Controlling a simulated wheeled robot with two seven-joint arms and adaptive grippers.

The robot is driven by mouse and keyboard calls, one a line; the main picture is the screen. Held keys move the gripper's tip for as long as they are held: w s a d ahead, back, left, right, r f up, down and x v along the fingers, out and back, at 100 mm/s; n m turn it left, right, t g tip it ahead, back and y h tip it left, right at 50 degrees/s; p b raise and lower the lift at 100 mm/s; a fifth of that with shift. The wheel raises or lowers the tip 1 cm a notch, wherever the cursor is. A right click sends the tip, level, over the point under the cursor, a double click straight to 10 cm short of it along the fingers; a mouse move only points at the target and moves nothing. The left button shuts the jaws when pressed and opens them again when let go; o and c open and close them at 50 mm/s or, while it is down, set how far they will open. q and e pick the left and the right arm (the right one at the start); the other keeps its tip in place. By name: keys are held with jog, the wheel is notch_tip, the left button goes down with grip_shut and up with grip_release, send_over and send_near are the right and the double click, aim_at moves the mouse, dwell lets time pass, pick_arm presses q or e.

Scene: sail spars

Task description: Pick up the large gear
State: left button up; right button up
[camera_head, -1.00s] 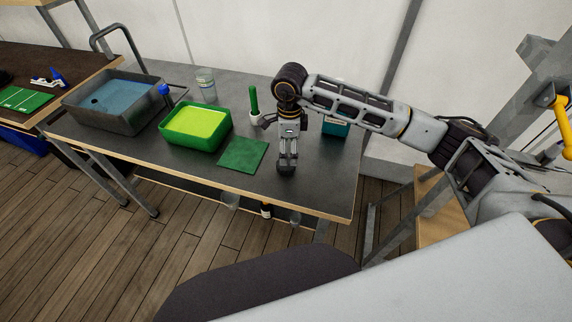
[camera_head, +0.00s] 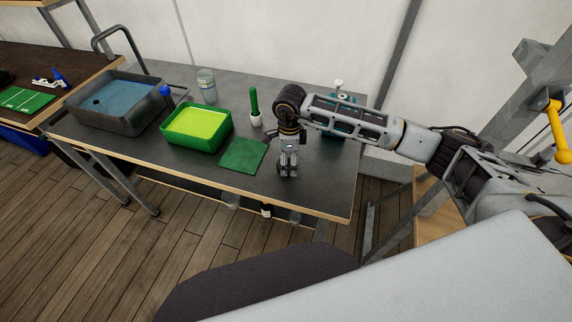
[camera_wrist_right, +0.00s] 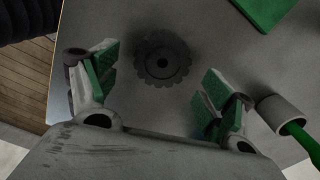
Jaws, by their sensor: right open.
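A large dark gear (camera_wrist_right: 162,58) with a round centre hole lies flat on the dark tabletop in the right wrist view. My right gripper (camera_wrist_right: 165,88) is open, its two green-padded fingers apart on either side of the gear's line, with nothing between them. The gear shows just beyond the fingertips. In the head view my right gripper (camera_head: 288,170) points down over the right part of the table, and I cannot make out the gear there. My left gripper is not in view.
On the table (camera_head: 320,190) are a green mat (camera_head: 243,154), a green tub (camera_head: 197,129), a grey basin (camera_head: 115,103) of blue liquid, a glass jar (camera_head: 207,86) and a green-handled brush (camera_head: 255,108). A teal device (camera_head: 340,97) stands behind my right arm.

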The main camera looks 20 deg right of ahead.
aim_at(289, 164)
jog(key=shift+f, duration=0.95)
jog(key=c, duration=1.2)
jog(key=shift+r, duration=0.1)
jog(key=shift+r+b, duration=0.85)
jog(key=shift+r, duration=4.1)
jog(key=shift+f, duration=0.1)
